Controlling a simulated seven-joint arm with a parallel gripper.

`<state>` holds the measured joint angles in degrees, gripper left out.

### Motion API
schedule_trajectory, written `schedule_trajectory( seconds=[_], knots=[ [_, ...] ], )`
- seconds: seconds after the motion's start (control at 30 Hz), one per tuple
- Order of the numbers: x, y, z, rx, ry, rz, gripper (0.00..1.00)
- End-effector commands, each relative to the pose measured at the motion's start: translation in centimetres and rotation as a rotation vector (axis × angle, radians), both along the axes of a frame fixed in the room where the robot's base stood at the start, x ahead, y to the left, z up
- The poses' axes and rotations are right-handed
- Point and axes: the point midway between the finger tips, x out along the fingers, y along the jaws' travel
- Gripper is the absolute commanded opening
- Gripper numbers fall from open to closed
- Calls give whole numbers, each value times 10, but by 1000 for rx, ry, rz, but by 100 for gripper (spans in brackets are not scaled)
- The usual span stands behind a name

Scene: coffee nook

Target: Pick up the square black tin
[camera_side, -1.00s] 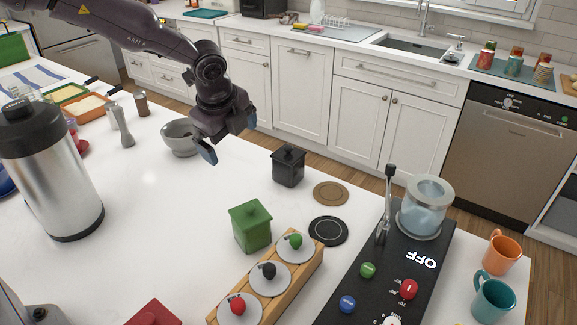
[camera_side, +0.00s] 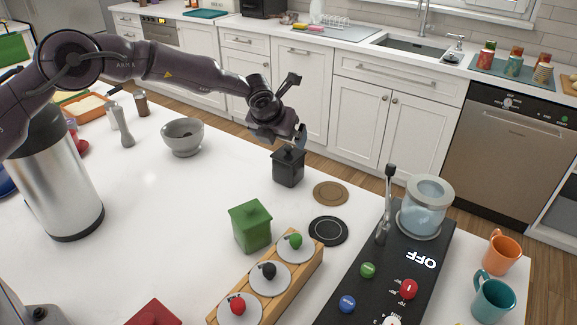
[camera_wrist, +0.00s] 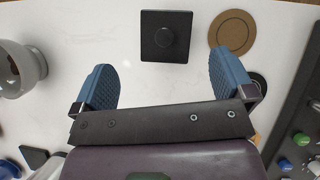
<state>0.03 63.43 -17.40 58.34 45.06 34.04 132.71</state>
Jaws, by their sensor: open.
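The square black tin (camera_side: 288,167) stands upright on the white counter, with a knobbed lid. In the wrist view the tin (camera_wrist: 166,36) shows from above, ahead of the fingertips and between their lines. My gripper (camera_side: 290,142) is right above the tin in the side view and partly covers its lid. In the wrist view my gripper (camera_wrist: 160,72) is open, its two blue fingers apart with nothing between them. I cannot tell whether a finger touches the lid.
A round cork coaster (camera_side: 330,193) and a black coaster (camera_side: 328,231) lie right of the tin. A grey bowl (camera_side: 182,137) stands left, a green tin (camera_side: 251,226) in front. The counter between bowl and green tin is clear.

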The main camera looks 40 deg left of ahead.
Motion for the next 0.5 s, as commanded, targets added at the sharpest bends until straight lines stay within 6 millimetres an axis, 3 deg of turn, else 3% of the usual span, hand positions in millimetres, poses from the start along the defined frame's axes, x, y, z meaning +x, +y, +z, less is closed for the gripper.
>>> schedule_trajectory(
  seconds=[0.5],
  knots=[
    [25,1,-42,-1,1,2,100]
  ],
)
